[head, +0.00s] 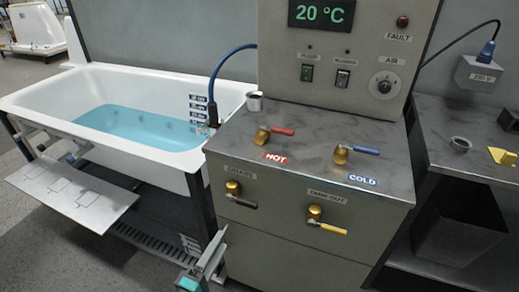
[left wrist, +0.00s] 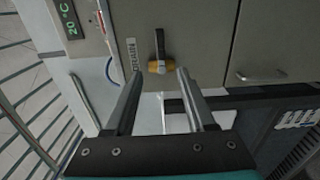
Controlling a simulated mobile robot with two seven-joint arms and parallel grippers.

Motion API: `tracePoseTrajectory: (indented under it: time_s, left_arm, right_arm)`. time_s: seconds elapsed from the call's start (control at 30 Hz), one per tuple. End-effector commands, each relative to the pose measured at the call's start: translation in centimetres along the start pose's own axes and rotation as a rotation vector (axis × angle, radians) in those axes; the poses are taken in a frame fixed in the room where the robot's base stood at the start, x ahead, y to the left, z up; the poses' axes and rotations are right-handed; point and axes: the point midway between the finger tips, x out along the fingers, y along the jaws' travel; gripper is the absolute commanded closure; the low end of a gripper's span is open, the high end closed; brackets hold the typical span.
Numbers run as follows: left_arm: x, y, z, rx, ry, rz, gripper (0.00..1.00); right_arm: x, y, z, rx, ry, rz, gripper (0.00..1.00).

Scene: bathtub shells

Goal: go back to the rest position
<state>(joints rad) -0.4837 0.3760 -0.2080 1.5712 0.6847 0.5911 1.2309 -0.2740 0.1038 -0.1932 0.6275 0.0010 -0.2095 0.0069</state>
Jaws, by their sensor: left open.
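My left gripper (head: 219,243) is low in the head view, in front of the cabinet's lower left edge. In the left wrist view its two fingers (left wrist: 159,74) are spread apart with nothing between them. The brass drain valve (head: 232,188) with its black handle is above and right of the gripper in the head view. In the left wrist view the drain valve (left wrist: 158,64) shows just beyond the fingertips, apart from them. My right gripper is not in view.
The control cabinet (head: 300,235) carries a red hot lever (head: 280,131), a blue cold lever (head: 366,151) and a yellow-handled valve (head: 330,228). A white tub (head: 100,82) holding blue water stands left. A grey side bench (head: 440,125) stands right. Floor shows at lower left.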

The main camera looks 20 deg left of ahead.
Motion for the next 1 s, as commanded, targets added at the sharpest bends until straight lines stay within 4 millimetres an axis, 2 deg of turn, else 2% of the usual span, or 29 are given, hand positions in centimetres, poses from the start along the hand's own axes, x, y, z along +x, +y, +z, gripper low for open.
tracePoseTrajectory:
  time_s: [0.17,0.27,0.37,0.5,0.6,0.7,0.8,0.9,1.0]
  left_arm:
    - [-0.1,-0.9,0.1,0.034,-0.004,-0.024,0.45]
    - [-0.6,-4.1,0.3,0.157,-0.027,-0.113,0.45]
    - [-2.2,-9.7,0.7,0.376,-0.089,-0.272,0.45]
    - [-6.6,-18.8,1.2,0.733,-0.269,-0.539,0.45]
    - [-11.2,-24.4,1.6,0.964,-0.455,-0.713,0.45]
    - [-16.3,-28.8,2.0,1.159,-0.678,-0.857,0.45]
    - [-21.2,-31.6,2.3,1.304,-0.900,-0.955,0.45]
    - [-24.8,-33.1,2.5,1.395,-1.081,-1.008,0.45]
    - [-26.9,-33.8,2.6,1.442,-1.193,-1.032,0.45]
  right_arm:
    - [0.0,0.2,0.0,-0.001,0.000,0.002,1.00]
    - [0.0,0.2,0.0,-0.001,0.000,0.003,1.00]
    - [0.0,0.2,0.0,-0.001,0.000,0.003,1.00]
    - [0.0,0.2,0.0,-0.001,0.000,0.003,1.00]
    - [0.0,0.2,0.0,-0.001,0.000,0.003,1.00]
    - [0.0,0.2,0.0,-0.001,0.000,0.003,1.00]
    - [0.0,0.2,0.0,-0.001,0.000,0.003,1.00]
    - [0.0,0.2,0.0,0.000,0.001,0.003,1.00]
    - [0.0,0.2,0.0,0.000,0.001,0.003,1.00]
